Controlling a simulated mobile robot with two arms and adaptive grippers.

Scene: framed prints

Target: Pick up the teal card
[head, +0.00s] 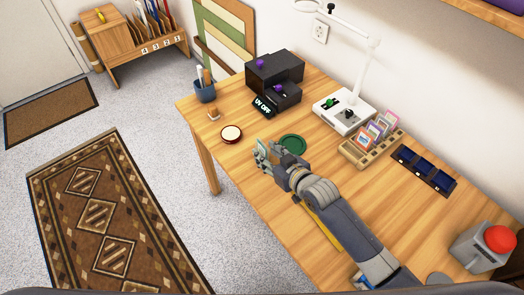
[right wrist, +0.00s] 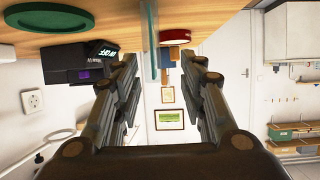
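My right gripper (head: 262,157) is over the front part of the table, just left of the green round coaster (head: 292,144). A pale teal piece, which looks like the teal card (head: 262,146), shows at its fingertips. In the right wrist view it appears as a thin teal strip, nearly edge-on (right wrist: 148,40), between the two fingers. The fingers of my right gripper (right wrist: 158,62) stand apart, with gaps visible beside the strip, so they do not look closed on it. The card's face is mostly hidden. My left gripper is not in view.
A wooden rack (head: 359,157) holds several cards at the right. A dark box with a "UV OFF" display (head: 264,105), a red-rimmed round dish (head: 231,134), a lamp base (head: 343,112), a blue tray (head: 424,171) and a red button (head: 500,239) stand around the table.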

